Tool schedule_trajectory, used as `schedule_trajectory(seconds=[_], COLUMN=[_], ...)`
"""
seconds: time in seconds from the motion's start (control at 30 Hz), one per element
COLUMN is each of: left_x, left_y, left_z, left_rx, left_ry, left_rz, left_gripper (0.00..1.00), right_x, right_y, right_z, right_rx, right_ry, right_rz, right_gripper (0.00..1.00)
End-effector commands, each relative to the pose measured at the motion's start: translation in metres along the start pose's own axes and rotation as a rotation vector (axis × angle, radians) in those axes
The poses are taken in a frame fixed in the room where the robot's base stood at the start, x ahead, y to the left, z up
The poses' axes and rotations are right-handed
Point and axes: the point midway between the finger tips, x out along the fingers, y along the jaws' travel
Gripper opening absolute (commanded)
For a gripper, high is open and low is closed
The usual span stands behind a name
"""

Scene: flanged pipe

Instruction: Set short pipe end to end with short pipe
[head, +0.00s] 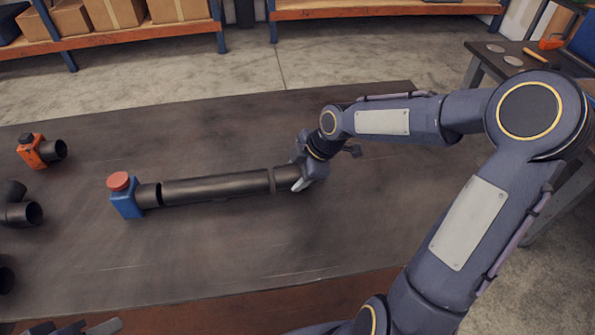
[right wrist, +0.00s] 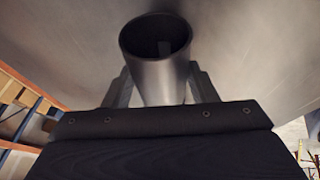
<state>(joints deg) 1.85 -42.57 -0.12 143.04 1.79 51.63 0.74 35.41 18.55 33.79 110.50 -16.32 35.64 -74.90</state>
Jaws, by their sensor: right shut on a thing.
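A dark short pipe (head: 284,179) is at the right end of a straight line of pipe in the head view. My right gripper (head: 300,177) is shut on it, and the fingers hide its right end. In the right wrist view, the pipe's open round end (right wrist: 158,45) stands between the two fingers of the gripper (right wrist: 160,88). Another dark pipe (head: 215,188) lies in line to its left. A thin seam shows between them; I cannot tell if they touch. Grey parts at the bottom left edge look like my left gripper (head: 80,327), mostly cut off.
A blue valve with a red knob (head: 124,197) stands at the line's left end. An orange valve (head: 38,150) and dark pipe fittings (head: 22,213) lie at the far left. The table (head: 200,255) is clear in front of and behind the line.

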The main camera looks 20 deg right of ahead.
Motion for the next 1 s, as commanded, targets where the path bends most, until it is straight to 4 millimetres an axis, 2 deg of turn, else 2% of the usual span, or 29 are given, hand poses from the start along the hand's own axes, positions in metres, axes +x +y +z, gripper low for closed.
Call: schedule_trajectory(seconds=[0.27, 0.3, 0.47, 0.8, 0.87, 1.0], left_x=[0.001, 0.002, 0.001, -0.001, -0.001, -0.003], left_y=[-0.001, -0.001, 0.0, 0.0, 0.001, 0.001], left_z=[0.001, 0.001, 0.0, -0.001, -0.001, -0.002], left_rx=[0.0, 0.0, 0.0, 0.0, 0.0, 0.0], left_ry=[0.0, 0.0, 0.0, 0.0, 0.0, 0.0], left_rz=[0.0, 0.0, 0.0, 0.0, 0.0, 0.0], left_gripper=[0.36, 0.36, 0.36, 0.36, 0.36, 0.36], right_x=[0.001, 0.002, 0.001, -0.003, -0.009, -0.034], right_y=[0.0, 0.0, 0.0, 0.001, 0.001, 0.002], right_z=[0.0, 0.001, 0.001, 0.0, 0.001, 0.001], right_rx=[0.0, 0.0, 0.0, 0.001, 0.003, 0.004], right_ry=[0.0, 0.0, 0.0, -0.001, -0.002, -0.004], right_rz=[0.002, 0.0, 0.0, 0.001, 0.002, 0.007], right_gripper=[0.13, 0.54, 0.74, 0.74, 0.74, 0.74])
